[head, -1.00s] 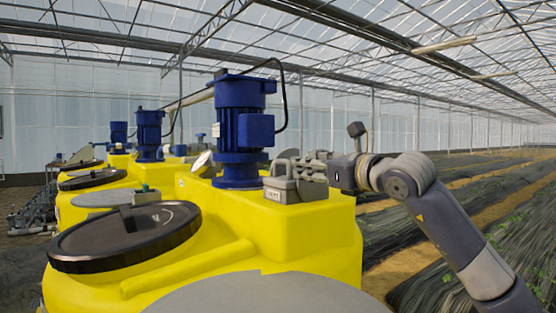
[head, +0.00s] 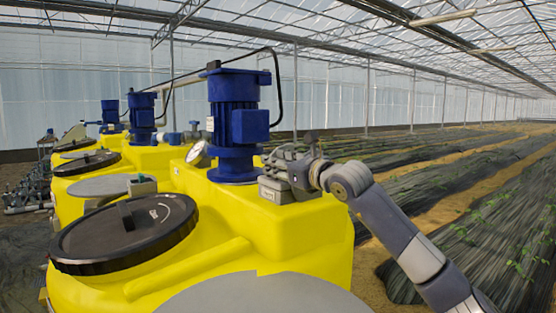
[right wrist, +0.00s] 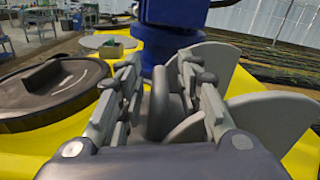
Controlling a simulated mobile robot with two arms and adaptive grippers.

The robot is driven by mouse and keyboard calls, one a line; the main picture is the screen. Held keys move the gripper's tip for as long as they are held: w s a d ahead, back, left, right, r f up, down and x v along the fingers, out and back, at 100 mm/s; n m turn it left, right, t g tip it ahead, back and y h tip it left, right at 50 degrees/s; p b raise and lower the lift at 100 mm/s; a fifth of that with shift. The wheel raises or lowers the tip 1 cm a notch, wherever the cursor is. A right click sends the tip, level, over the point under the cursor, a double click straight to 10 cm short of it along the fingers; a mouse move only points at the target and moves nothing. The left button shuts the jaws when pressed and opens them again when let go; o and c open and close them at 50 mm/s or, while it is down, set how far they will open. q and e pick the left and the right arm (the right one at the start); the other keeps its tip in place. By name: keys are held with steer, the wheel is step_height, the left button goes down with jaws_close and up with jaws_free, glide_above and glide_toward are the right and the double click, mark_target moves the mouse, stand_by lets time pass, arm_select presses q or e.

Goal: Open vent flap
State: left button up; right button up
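The vent (head: 286,190) is a grey box on the yellow tank top, just right of the front blue motor in the head view. My right gripper (head: 285,160) is over the top of this box and partly hides it. In the right wrist view, the two fingers of my right gripper (right wrist: 160,85) are apart. A dark grey rounded upright piece (right wrist: 158,105), which looks like the flap's handle, stands between them. Pale grey curved plates (right wrist: 270,115) of the vent show to the right. I cannot tell whether a finger touches the piece. My left gripper is not in view.
The tall blue motor (head: 237,120) stands close to the left of my right gripper. A black round lid (head: 125,232) lies left on the yellow tank (head: 215,215). More yellow tanks stand behind. Crop rows (head: 470,205) lie to the right.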

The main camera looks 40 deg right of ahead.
jaws_close()
steer(key=shift+r, duration=0.15)
